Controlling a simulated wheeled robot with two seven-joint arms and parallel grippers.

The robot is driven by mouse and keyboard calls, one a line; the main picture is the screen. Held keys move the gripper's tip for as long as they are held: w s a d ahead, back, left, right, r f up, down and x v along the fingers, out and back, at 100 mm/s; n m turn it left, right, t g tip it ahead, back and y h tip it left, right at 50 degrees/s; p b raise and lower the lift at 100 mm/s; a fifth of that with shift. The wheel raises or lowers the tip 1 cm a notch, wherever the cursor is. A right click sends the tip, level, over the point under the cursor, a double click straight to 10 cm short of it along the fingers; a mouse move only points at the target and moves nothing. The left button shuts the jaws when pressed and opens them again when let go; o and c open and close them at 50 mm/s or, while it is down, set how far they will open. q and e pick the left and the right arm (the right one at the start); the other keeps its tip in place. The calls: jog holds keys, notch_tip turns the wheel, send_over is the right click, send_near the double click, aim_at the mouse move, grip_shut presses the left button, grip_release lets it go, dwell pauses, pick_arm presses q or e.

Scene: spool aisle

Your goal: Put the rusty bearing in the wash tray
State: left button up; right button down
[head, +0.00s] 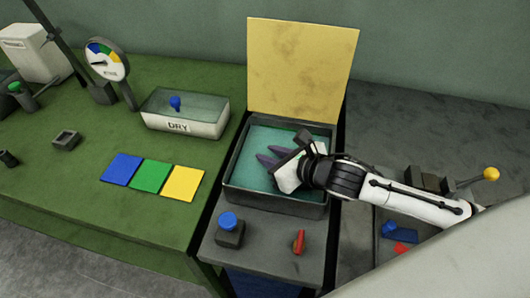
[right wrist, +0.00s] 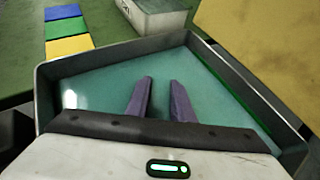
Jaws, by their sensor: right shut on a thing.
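The wash tray, a dark grey open tray (head: 275,205) with a teal inside, stands in the middle of the head view. It also fills much of the right wrist view (right wrist: 215,80). My right gripper (head: 264,155) reaches over it from the right, its purple fingers above or in the teal area. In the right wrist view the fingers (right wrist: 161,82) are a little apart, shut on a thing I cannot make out. I cannot pick out the rusty bearing in either view. My left gripper is not in view.
A yellow panel (head: 302,70) stands upright behind the tray. A DRY box (head: 183,126) and blue, green and yellow squares (head: 150,177) are on the green table. A blue-topped block (head: 229,232) and a red object (head: 299,242) sit in front of the tray.

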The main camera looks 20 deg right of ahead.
jog(key=c, duration=1.5)
grip_release()
jog(key=shift+c, duration=0.2)
jog(key=shift+r, duration=0.25)
jog(key=v, duration=1)
jog(key=shift+s+d, duration=0.15)
jog(key=shift+s, duration=0.15)
jog(key=shift+s+d+r, duration=0.15)
jog(key=shift+s+r, duration=0.25)
jog(key=shift+s, duration=0.15)
